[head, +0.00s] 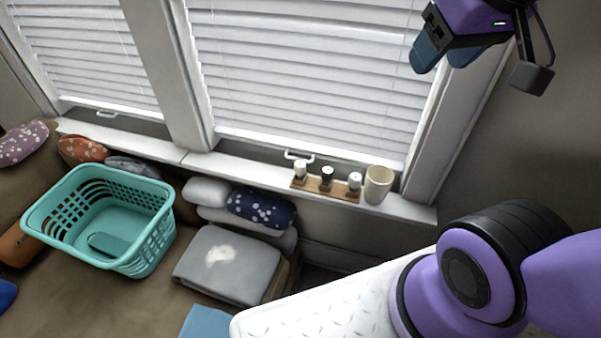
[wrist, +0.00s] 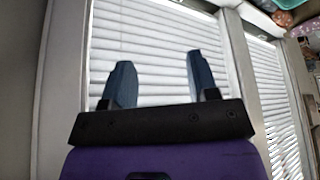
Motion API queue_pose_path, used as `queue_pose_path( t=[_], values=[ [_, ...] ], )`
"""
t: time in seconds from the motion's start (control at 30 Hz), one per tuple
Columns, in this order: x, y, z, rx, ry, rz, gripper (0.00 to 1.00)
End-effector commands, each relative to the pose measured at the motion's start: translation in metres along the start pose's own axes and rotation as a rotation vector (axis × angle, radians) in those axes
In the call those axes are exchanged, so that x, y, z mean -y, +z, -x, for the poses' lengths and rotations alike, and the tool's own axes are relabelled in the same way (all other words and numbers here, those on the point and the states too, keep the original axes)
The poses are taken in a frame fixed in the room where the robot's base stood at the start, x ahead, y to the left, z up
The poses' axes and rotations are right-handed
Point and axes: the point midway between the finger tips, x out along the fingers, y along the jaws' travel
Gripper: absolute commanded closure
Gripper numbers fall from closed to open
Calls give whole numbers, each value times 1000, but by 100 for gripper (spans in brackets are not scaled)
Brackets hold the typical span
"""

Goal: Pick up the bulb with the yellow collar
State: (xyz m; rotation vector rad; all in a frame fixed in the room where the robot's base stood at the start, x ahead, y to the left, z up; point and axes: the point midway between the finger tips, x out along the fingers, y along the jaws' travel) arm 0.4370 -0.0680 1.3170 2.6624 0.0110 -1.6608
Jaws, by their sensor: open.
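Three small bulb-like items stand in a row on a narrow wooden holder (head: 313,187) on the windowsill. The left one (head: 301,168) has a white top, the middle one (head: 327,174) is dark, and the right one (head: 355,180) has a white top. They are too small for me to tell which has a yellow collar. My gripper (head: 441,58) is up at the top right of the head view, well above and to the right of the holder. Its two blue fingers are apart and empty in the wrist view (wrist: 157,80), with only window blinds beyond them.
A cream cup (head: 378,185) stands right beside the holder on the windowsill (head: 408,209). The window frame (head: 433,125) rises close behind. A teal laundry basket (head: 148,235), folded grey cloth (head: 232,262) and cushions (head: 262,208) lie below, to the left.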

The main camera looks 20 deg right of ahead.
Motion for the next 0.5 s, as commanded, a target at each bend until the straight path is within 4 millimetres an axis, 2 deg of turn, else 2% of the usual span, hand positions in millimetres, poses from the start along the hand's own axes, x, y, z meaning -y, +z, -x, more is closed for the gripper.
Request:
queue_pose_path(
  t=[0.27,0.5],
  values=[
    [4,-52,-32,61,-15,62,46],
    [10,-100,-76,116,-29,127,46]
  ],
)
